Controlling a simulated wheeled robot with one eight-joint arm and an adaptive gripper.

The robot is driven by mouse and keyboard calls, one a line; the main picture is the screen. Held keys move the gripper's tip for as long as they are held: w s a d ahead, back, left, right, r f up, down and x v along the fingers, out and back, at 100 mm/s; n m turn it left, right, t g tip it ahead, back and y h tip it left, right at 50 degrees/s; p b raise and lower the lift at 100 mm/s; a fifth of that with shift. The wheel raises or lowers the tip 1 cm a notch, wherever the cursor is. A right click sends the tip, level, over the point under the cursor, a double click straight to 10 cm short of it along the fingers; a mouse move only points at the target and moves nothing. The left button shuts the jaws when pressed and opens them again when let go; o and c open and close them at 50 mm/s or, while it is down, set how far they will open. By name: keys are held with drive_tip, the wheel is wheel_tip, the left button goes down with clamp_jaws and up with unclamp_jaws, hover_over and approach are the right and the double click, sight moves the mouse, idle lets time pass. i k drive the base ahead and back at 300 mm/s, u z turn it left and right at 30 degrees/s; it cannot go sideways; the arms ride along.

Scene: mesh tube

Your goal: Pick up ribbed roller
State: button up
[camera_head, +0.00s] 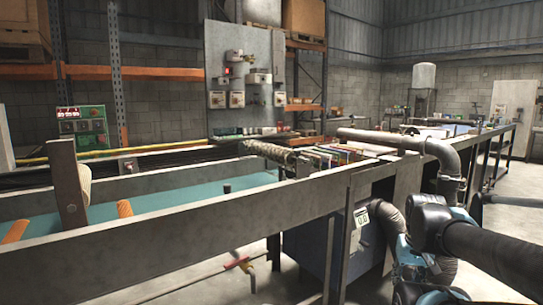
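Two orange cylinders lie inside the long grey trough on its teal bed. One orange cylinder (125,208) is near the middle of the bed and seems to have fine ribs. The other orange cylinder (15,232) is at the left, partly hidden by the near wall. A pale ribbed row (272,151) also lies across the line farther back. I cannot tell for sure which of these is the ribbed roller. My blue and black arm shows at the lower right, outside the near wall and well apart from them. I cannot make out gripper fingers in view.
The trough's near wall (185,237) stands between my arm and the bed. An upright plate (67,185) with a pale roll rises at the left. A grey pipe (400,141) and a blue cabinet (318,250) are near my arm. Open floor lies at the right.

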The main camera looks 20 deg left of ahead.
sight(277, 154)
drive_tip(key=z, duration=0.1)
drive_tip(key=i, duration=1)
drive_tip(key=u, duration=0.1)
